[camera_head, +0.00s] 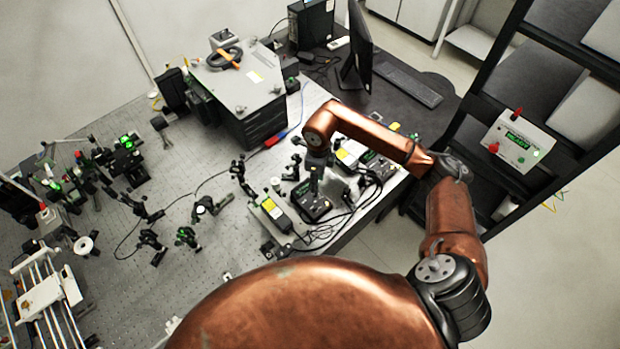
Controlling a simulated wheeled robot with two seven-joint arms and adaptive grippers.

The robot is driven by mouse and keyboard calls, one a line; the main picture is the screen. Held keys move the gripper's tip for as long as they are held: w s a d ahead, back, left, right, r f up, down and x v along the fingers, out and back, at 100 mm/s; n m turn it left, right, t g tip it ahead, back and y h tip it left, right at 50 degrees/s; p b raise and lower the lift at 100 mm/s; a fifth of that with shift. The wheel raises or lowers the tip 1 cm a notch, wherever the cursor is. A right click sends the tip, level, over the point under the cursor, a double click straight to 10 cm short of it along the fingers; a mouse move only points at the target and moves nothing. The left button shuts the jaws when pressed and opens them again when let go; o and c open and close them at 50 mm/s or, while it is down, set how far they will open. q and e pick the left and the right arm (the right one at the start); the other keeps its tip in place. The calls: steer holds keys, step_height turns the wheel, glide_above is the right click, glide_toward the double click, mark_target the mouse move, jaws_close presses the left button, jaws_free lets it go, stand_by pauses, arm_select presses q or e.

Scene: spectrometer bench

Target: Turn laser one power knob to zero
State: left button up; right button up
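My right arm reaches in from the right, and its small dark gripper (315,187) points down at a black controller box (318,208) on the bench. The fingertips are at or just above the top of this box; contact and finger opening are too small to tell. The power knob itself is not distinguishable, as the gripper covers part of the box. A second black controller box (385,166) with a green display stands behind to the right, partly under my forearm. Which box belongs to laser one cannot be read. My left gripper is not in view.
A yellow-labelled laser module (271,211) lies left of the near box, and another yellow-labelled module (350,153) sits behind. Black cables (325,232) run by the bench edge. Optic mounts (209,207) stand to the left. A large grey instrument (240,85) stands behind.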

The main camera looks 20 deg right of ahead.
steer(key=shift+w+f, duration=0.2)
steer(key=shift+w, duration=0.25)
steer(key=shift+w+f, duration=0.1)
steer(key=shift+f, duration=0.2)
step_height(320, 180, down, 6)
steer(key=shift+f+p, duration=0.15)
steer(key=shift+p, duration=0.75)
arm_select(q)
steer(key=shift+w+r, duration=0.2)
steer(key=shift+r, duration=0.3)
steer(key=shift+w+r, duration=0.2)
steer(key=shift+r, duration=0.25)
arm_select(e)
steer(key=shift+s+f, duration=0.2)
steer(key=shift+s, duration=0.05)
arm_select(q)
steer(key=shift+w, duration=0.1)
arm_select(e)
jaws_close()
